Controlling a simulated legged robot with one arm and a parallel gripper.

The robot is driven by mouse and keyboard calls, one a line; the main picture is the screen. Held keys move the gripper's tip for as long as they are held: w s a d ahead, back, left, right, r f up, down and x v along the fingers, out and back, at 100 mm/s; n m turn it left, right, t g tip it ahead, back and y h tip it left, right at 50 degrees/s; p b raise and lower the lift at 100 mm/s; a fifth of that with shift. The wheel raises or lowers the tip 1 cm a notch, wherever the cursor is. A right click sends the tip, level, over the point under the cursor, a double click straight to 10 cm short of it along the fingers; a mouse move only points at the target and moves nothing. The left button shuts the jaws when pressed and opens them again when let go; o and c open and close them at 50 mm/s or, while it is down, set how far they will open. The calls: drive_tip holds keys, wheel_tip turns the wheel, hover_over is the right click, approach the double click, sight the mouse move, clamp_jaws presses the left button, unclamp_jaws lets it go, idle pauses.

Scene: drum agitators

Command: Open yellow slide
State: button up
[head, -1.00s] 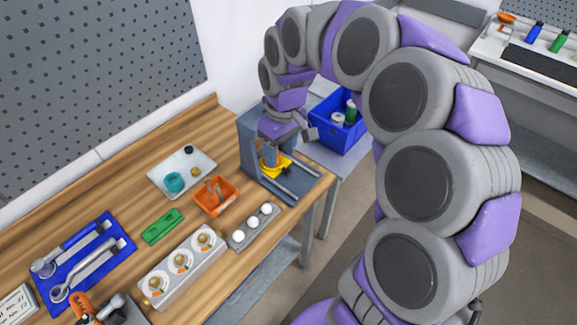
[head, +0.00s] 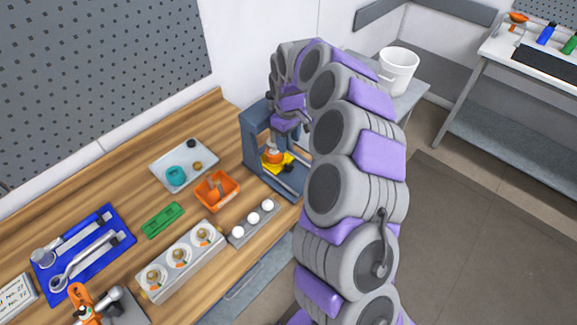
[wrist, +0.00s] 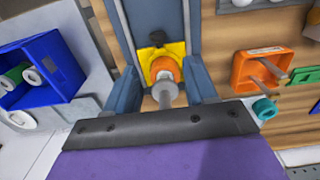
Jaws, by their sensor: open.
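The yellow slide (head: 287,163) is a flat yellow plate low in a blue-grey frame (head: 256,137) at the bench's right end. An orange round part (head: 272,155) sits at it. In the head view my arm hides part of the frame.
An orange bin (head: 217,191), a tray (head: 183,166), a row of white knobs (head: 252,222) and a dial box (head: 180,262) stand left of the frame. A blue crate (wrist: 41,71) is beside it in the wrist view. A white bucket (head: 398,70) stands behind my arm.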

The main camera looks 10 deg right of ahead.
sight(290, 166)
drive_tip(key=f, duration=0.3)
drive_tip(key=f+b, duration=0.1)
drive_tip(key=f, duration=0.7)
drive_tip(key=shift+d+f, duration=0.1)
drive_tip(key=shift+d, duration=0.2)
drive_tip(key=shift+a+f+b, duration=0.15)
drive_tip(key=shift+f+b, duration=0.2)
drive_tip(key=shift+f, duration=0.4)
drive_tip(key=shift+d, duration=0.2)
drive_tip(key=shift+c, duration=0.7)
drive_tip(key=shift+a, duration=0.1)
clamp_jaws()
